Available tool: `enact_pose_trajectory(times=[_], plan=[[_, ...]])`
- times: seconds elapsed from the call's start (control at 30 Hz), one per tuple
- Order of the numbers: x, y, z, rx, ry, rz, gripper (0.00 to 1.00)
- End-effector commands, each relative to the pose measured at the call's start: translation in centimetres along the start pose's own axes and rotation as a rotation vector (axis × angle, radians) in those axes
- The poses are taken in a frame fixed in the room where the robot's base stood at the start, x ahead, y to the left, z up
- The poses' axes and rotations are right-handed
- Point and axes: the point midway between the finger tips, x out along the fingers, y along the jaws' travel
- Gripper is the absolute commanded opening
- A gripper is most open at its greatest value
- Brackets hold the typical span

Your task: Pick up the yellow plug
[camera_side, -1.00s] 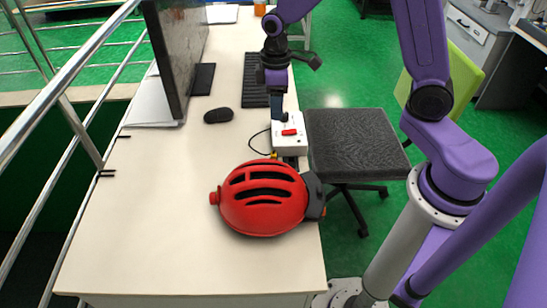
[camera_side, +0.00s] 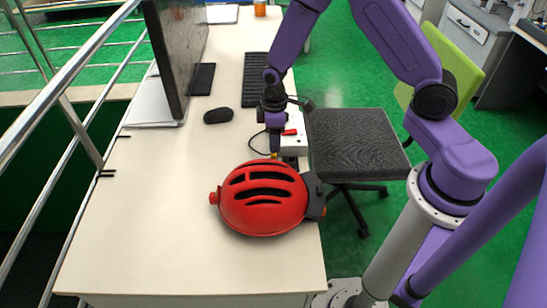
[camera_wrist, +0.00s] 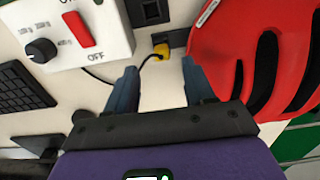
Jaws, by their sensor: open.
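The yellow plug (camera_wrist: 161,51) shows in the wrist view, with a black cord running from it to the left. It sits at the edge of a dark socket block (camera_wrist: 172,38), close to the red helmet. In the side view a small bit of the yellow plug (camera_side: 274,155) shows just behind the helmet. My gripper (camera_wrist: 160,77) is open, its two fingers apart with the plug between and a little beyond the tips in the wrist picture. In the side view my gripper (camera_side: 274,150) points down above the plug. Whether the fingertips are level with the plug I cannot tell.
The red helmet (camera_side: 263,198) lies right beside the plug. A white switch box (camera_side: 294,142) with a red switch stands on the other side. A keyboard (camera_side: 256,80), a mouse (camera_side: 218,116) and a monitor (camera_side: 176,50) are farther back. The desk's left front is clear.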

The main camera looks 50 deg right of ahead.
Motion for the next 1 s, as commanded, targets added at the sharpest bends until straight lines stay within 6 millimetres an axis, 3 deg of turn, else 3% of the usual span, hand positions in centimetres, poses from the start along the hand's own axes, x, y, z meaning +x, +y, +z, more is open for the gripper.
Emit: enact_pose_trajectory(times=[0.17,0.53,0.87,0.9,1.0], plan=[[0.8,0.0,0.0,0.001,0.000,0.000,0.53],[4.9,-0.2,-0.2,0.001,-0.002,-0.001,0.53],[5.5,-0.2,-0.2,0.001,0.001,0.001,0.53],[5.5,-0.2,-0.2,0.001,0.001,0.000,0.50],[5.5,-0.2,-0.2,0.001,0.001,0.000,0.17]])
